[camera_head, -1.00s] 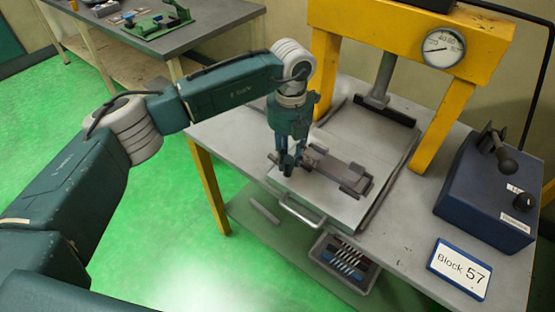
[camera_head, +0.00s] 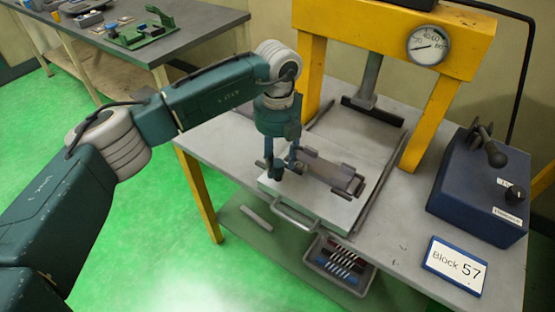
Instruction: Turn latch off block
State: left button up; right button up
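The dark grey block (camera_head: 333,175) lies on a light metal plate (camera_head: 340,213) with a handle at its front, on the press table. Its narrow left end reaches under my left gripper (camera_head: 282,170). The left gripper points straight down there, its two fingers visibly apart, one on each side of a gap. The latch is not clearly distinguishable; the fingers and their shadow hide that end of the block. I cannot tell whether the fingers touch it. My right gripper is not in view.
A yellow press frame (camera_head: 312,68) with a gauge (camera_head: 428,45) stands behind the plate. A blue control box (camera_head: 480,190) and a "Block 57" sign (camera_head: 455,266) are at right. A tray of tools (camera_head: 340,262) sits below the table's front edge.

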pick_arm(q)
notch_tip(320, 180, up, 12)
dwell(0.7)
